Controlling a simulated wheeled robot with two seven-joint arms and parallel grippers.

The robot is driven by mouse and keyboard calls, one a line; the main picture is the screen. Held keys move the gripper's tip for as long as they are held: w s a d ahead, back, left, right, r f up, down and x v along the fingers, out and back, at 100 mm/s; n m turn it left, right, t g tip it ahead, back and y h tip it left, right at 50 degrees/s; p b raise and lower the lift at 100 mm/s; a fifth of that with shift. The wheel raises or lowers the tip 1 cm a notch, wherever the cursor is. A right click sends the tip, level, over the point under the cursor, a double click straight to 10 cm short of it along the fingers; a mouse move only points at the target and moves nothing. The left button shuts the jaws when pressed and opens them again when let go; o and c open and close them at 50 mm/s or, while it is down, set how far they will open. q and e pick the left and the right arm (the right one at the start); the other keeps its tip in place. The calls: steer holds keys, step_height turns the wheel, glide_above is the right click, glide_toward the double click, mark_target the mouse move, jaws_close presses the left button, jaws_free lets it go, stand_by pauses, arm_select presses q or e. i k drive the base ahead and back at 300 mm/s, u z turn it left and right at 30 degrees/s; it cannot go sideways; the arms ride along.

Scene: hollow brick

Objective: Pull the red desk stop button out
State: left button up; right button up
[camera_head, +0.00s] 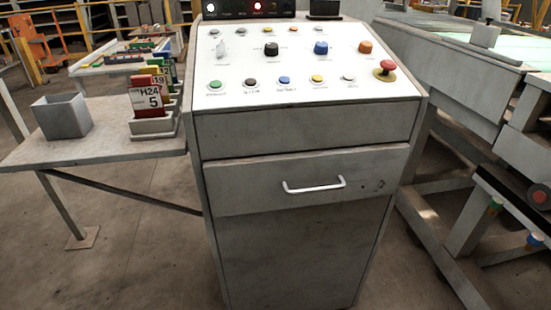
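The red desk stop button (387,65) is a red mushroom knob with a yellow collar below it. It sits at the right edge of the white sloped control panel (300,96) on top of the grey desk (301,234). I cannot tell from this view whether the knob is pressed in or out. Nothing covers it. Neither of my grippers shows in the head view.
Several coloured buttons and knobs, including an orange one (365,47) and a blue one (321,48), sit left of the stop button. A drawer handle (314,185) sticks out in front. A side table (105,145) carries a grey bin (62,117) and card holders. Machinery (447,80) stands at right.

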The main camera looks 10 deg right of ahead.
mark_target(388, 65)
steer(key=k, duration=0.45)
steer(key=u, duration=1.55)
steer(key=i, duration=1.3)
steer(key=z, duration=2.55)
